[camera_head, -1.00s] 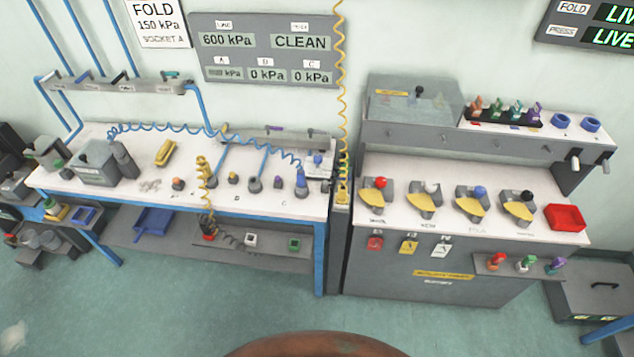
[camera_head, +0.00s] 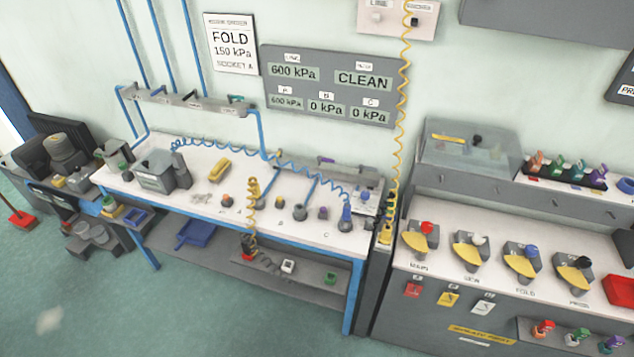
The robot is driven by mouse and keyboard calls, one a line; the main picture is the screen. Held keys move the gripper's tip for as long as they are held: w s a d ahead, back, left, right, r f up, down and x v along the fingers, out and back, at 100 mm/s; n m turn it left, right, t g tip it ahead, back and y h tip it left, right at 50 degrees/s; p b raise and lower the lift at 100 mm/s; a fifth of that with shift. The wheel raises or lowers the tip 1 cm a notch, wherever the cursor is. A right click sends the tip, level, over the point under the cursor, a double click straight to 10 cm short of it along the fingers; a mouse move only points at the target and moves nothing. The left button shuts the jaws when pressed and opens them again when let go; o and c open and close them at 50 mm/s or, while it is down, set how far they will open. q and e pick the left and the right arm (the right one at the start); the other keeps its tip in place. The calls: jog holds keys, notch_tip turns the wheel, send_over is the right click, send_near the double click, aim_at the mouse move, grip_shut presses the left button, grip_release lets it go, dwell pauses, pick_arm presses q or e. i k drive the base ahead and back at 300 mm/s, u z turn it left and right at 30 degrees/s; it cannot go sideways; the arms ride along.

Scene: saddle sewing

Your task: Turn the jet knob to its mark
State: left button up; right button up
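I cannot tell which part is the jet knob; no readable label names it. On the right bench, selector knobs with yellow sector plates stand in a row: red (camera_head: 427,228), white (camera_head: 478,239), blue (camera_head: 530,251) and black (camera_head: 588,263). Labels below them include MAIN and FOLD. On the left bench (camera_head: 205,199), a blue fitting (camera_head: 346,217) with a coiled blue hose stands near the right end. Small dark fittings, including one at socket B's side (camera_head: 300,212), stand beside it. Neither of my grippers is in view.
A wall display (camera_head: 328,87) reads 600 kPa, CLEAN, and 600, 0 and 0 kPa for A, B and C. A yellow coiled hose (camera_head: 403,100) hangs between the benches. A blue tray (camera_head: 196,233) lies on the lower shelf. The floor (camera_head: 110,320) in front is clear.

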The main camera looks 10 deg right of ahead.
aim_at(365, 195)
jog(key=u, duration=0.35)
jog(key=i, duration=1.3)
jog(key=z, duration=0.7)
